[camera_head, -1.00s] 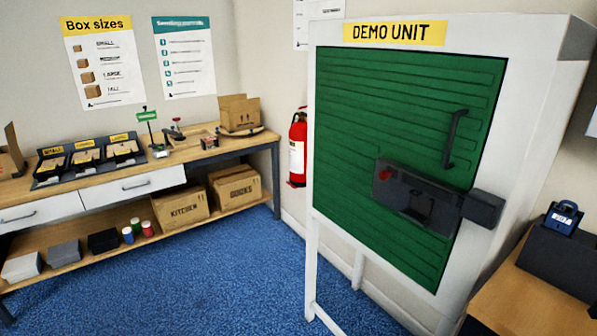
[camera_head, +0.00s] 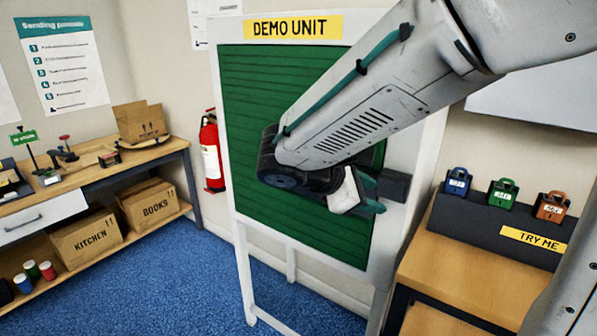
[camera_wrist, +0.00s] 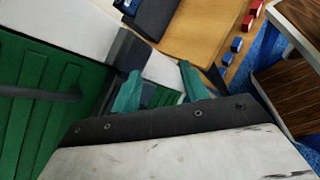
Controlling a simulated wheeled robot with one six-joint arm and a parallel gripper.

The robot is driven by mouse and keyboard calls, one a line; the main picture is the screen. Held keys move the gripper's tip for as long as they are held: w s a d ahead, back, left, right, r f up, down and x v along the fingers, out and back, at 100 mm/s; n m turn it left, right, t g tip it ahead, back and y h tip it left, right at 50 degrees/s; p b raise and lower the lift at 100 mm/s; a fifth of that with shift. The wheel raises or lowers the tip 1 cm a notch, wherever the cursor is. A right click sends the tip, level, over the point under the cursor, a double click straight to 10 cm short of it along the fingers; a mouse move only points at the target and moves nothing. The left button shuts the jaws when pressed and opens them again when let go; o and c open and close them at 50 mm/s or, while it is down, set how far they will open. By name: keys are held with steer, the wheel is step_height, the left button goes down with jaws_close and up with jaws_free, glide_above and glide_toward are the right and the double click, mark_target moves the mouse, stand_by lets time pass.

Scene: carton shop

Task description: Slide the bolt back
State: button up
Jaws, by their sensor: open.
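The green slatted door (camera_head: 330,238) sits in the white frame of the demo unit (camera_head: 414,215). My arm crosses in front of it and hides most of the bolt. The dark grey block at the bolt's right end (camera_head: 393,184) shows on the frame. My gripper (camera_head: 372,195) is open, its teal fingers just left of this block. In the wrist view, the fingers of my gripper (camera_wrist: 160,72) stand apart, with white frame and green door behind the gap. The dark block (camera_wrist: 127,50) is beside the left fingertip. I cannot tell whether the fingers touch the bolt.
A dark door handle (camera_wrist: 40,92) shows in the wrist view. To the right, a wooden table (camera_head: 455,258) bears a dark stand (camera_head: 480,222) with blue, green and orange padlocks. A fire extinguisher (camera_head: 211,150) hangs left of the unit. Blue carpet (camera_head: 180,275) is clear in front.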

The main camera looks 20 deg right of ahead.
steer(key=w+a+f+n+t+h, duration=0.3)
steer(key=w+a+n+t, duration=0.6)
steer(key=w+a+n, duration=0.45)
steer(key=w+d+m, duration=0.1)
steer(key=w+d, duration=0.4)
steer(key=w, duration=0.1)
steer(key=shift+w+d+f+m+t, duration=0.15)
steer(key=shift+d+m+t, duration=0.15)
steer(key=shift+d+m, duration=0.05)
